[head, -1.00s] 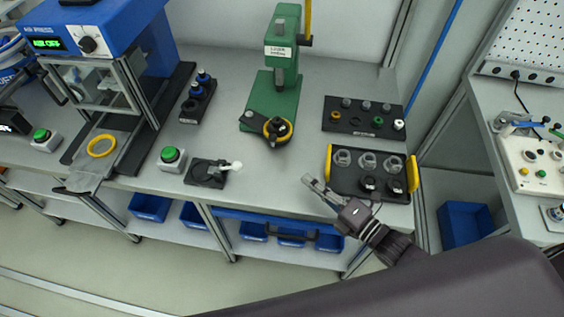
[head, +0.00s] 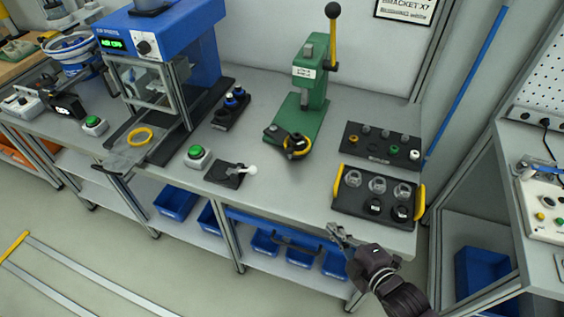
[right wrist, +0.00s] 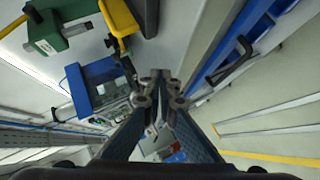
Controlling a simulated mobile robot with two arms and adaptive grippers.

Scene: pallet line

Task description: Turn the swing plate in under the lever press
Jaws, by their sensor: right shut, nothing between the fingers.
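The green lever press (head: 305,95) stands at the back of the bench, its yellow lever (head: 333,42) upright with a black ball on top. The dark swing plate (head: 276,133) sticks out at the front of the press foot and carries a yellow and black ring-shaped part (head: 296,145). The plate is turned out in front of the ram. My right gripper (head: 340,234) is shut and empty at the bench's front edge, to the right of and nearer than the plate, well apart from it. Its fingertips also show in the right wrist view (right wrist: 160,88). My left gripper is out of view.
A black tray with yellow handles (head: 345,205) and a dark parts rack (head: 382,145) stand right of the press. A small black fixture (head: 225,178) and green button (head: 197,156) are to the left. The bench between fixture and tray is clear.

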